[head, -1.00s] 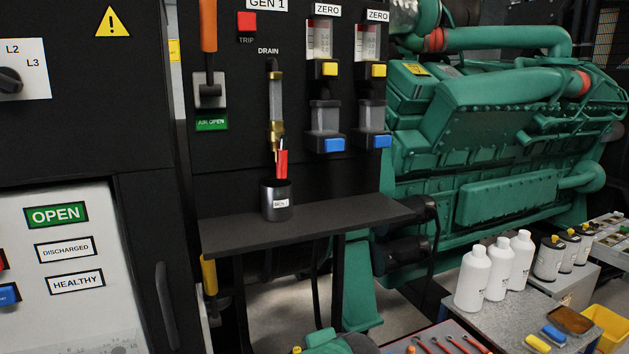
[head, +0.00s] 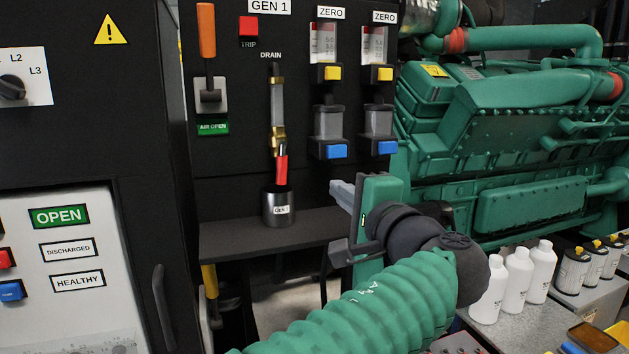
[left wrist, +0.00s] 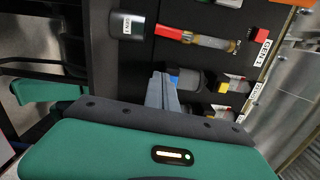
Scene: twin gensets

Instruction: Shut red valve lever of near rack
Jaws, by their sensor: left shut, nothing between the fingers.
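The red valve lever (head: 281,170) hangs down, roughly in line with the drain pipe, under the brass fitting (head: 278,138) on the GEN 1 rack (head: 230,160). It also shows in the left wrist view (left wrist: 168,32) near the top. A dark cup (head: 278,212) stands right below the lever on the rack's shelf. My left gripper (head: 337,188) is to the right of the lever and cup, apart from both, with its fingers towards the rack. In the left wrist view its fingers (left wrist: 163,88) are together and empty. My right gripper is not in view.
The black shelf (head: 230,236) juts out under the valve. Sight glasses with blue knobs (head: 337,151) and yellow knobs (head: 330,73) are right of the drain. An orange handle (head: 207,30) is to the left. White bottles (head: 518,275) stand on a bench at the lower right.

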